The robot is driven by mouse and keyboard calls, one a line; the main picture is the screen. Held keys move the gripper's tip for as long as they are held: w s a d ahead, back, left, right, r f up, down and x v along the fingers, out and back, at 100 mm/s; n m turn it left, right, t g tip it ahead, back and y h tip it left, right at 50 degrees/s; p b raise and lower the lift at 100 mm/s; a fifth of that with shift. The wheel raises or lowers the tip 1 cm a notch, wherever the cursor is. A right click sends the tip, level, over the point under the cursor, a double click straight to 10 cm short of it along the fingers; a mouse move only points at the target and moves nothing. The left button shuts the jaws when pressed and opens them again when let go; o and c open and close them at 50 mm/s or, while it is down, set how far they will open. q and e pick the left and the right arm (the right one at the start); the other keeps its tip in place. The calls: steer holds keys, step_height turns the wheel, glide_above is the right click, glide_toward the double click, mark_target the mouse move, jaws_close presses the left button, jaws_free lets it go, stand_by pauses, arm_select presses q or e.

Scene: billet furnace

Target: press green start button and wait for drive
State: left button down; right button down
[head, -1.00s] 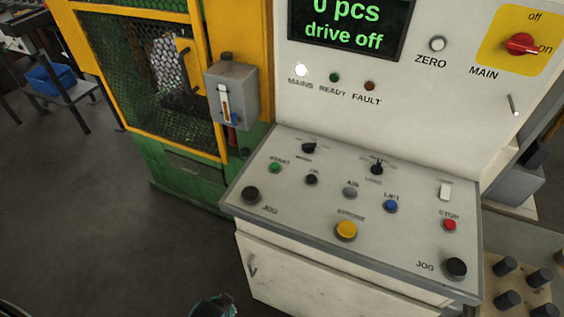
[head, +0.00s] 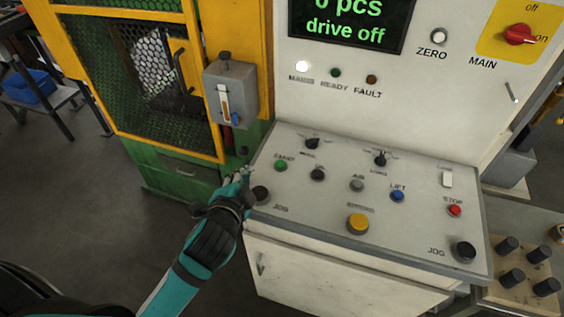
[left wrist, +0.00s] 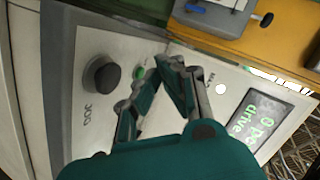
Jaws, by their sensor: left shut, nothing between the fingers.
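The green start button (head: 281,165) sits at the upper left of the sloped control panel (head: 320,195). My left gripper (head: 240,174) is shut and empty, at the panel's left edge beside the black left jog button (head: 261,193), a little left of the start button. In the left wrist view, the closed fingertips (left wrist: 168,62) appear close to the green button (left wrist: 141,73), which they partly crowd; I cannot tell whether they touch anything. The display (head: 352,22) reads "drive off". The right gripper is not in view.
The panel also carries a yellow button (head: 357,224), a blue lift button (head: 397,196), a red stop button (head: 454,210) and a right jog button (head: 465,252). A grey lever box (head: 231,92) stands on the yellow-framed guard behind my left gripper. The mains lamp (head: 302,67) is lit white.

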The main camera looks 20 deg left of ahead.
arm_select(q)
steer(key=w+d+r+m+t+h, duration=0.3)
steer(key=d+r+m+t+h, duration=0.15)
steer(key=r+m, duration=0.4)
steer(key=w+d+r+m+t+h, duration=0.3)
steer(key=d+r+m, duration=0.2)
steer(key=r+m, duration=0.3)
steer(key=s+d+r+m+g+h, duration=0.15)
steer(key=d+m+g+h, duration=0.4)
steer(key=m, duration=0.75)
steer(key=s+d+r+m+g+h, duration=0.15)
steer(key=d+m+g+h, duration=0.45)
steer(key=m, duration=0.7)
steer(key=w+a+f+m+g+y, duration=0.1)
steer(key=w+f+m+g+y, duration=0.3)
steer(key=f+m, duration=0.65)
steer(key=w+a+f+m+y, duration=0.1)
steer(key=w+a+m+y, duration=0.1)
steer(key=a+y, duration=0.3)
steer(key=w+a+f+m+t+y, duration=0.1)
steer(key=w+a+y, duration=0.3)
steer(key=a, duration=0.7)
steer(key=shift+a+f+m+t+y, duration=0.15)
steer(key=shift+f+m+t+y, duration=0.15)
steer(key=shift+f+m+y, duration=0.3)
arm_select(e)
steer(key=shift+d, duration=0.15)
